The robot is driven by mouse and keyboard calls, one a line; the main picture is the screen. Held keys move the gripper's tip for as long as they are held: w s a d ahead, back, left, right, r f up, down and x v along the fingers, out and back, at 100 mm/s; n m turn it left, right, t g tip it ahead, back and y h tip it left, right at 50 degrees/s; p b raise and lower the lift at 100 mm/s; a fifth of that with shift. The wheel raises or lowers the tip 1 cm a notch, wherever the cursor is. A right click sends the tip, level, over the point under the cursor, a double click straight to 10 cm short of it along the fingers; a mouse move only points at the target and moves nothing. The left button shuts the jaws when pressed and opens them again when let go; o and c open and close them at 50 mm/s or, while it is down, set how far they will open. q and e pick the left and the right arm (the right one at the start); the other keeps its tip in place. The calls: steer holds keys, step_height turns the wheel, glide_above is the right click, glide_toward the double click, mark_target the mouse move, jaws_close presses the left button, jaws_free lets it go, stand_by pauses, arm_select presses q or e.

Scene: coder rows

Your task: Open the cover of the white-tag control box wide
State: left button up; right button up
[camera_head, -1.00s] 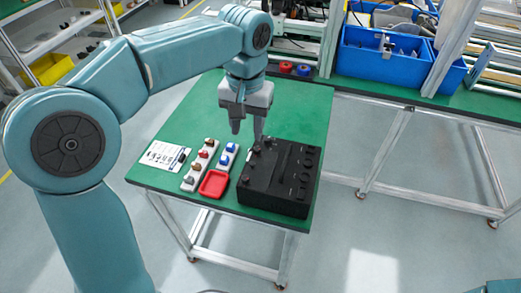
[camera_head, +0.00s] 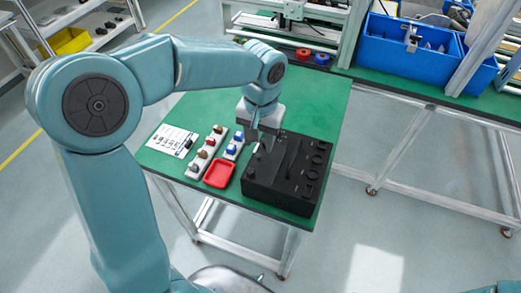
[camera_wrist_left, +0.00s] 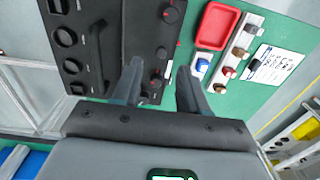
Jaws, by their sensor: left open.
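A black control box (camera_head: 290,190) sits on the right part of the green table. Its top carries round knobs and a long raised strip, and no part of it stands up as a raised cover. The box also shows in the left wrist view (camera_wrist_left: 118,30). My left gripper (camera_head: 261,146) points down over the box's back left corner. In the left wrist view the open, empty fingers (camera_wrist_left: 160,74) reach past the box's edge, one over the box and one over the table. Contact cannot be told. My right gripper is out of view.
Left of the box on the green table (camera_head: 308,101) lie a red tray (camera_head: 219,174), two white strips with coloured buttons (camera_head: 205,152) and a printed sheet (camera_head: 170,138). Blue bins (camera_head: 405,55) stand on the bench behind at right.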

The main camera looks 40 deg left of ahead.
mark_target(258, 156)
arm_select(q)
step_height(258, 156, down, 5)
steer(key=shift+w+f, duration=0.1)
steer(key=shift+f, duration=0.1)
steer(key=shift+s+a+r, duration=0.1)
steer(key=shift+s+a, duration=0.05)
steer(key=shift+s, duration=0.15)
steer(key=shift+w, duration=0.2)
steer(key=c, duration=0.6)
jaws_close()
